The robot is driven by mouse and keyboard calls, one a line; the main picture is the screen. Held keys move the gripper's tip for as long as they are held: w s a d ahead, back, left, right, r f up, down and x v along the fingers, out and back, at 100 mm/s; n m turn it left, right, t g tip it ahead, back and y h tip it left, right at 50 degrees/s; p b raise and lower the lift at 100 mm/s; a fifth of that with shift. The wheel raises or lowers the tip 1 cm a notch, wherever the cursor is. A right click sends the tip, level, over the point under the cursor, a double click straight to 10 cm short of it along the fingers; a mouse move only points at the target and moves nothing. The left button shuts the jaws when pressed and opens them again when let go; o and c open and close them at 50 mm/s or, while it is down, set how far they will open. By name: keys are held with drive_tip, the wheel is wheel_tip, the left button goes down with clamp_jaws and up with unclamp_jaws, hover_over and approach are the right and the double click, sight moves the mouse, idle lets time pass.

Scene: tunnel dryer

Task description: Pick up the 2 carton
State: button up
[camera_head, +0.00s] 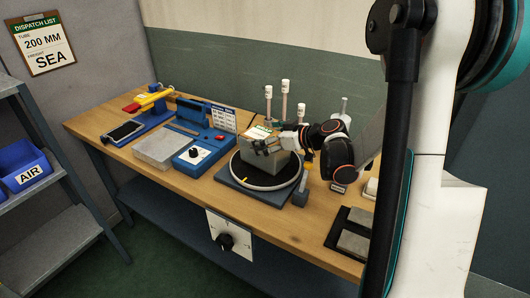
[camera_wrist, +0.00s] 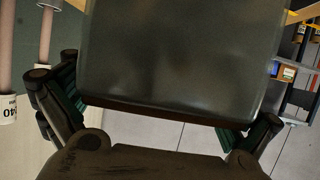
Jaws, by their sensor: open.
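A grey box-shaped carton (camera_head: 262,165) stands on the round turntable (camera_head: 243,178) on the wooden bench, with a pale label on its top. No number 2 can be read on it. My gripper (camera_head: 266,144) reaches in from the right at the carton's upper part. In the wrist view, a large dark face (camera_wrist: 175,60), apparently the carton, fills the top middle. The gripper fingers (camera_wrist: 165,105) are open, one on each side of it. Whether either finger touches it cannot be told.
White-capped posts (camera_head: 268,100) stand close behind the turntable. A blue control box (camera_head: 203,150) and a grey plate (camera_head: 160,148) lie to its left. A dark tray with grey blocks (camera_head: 353,242) is at the right front. A blue AIR bin (camera_head: 22,166) sits on the left shelf.

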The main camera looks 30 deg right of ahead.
drive_tip(key=shift+s+r, duration=0.1)
drive_tip(key=shift+r, duration=0.1)
drive_tip(key=c, duration=1.9)
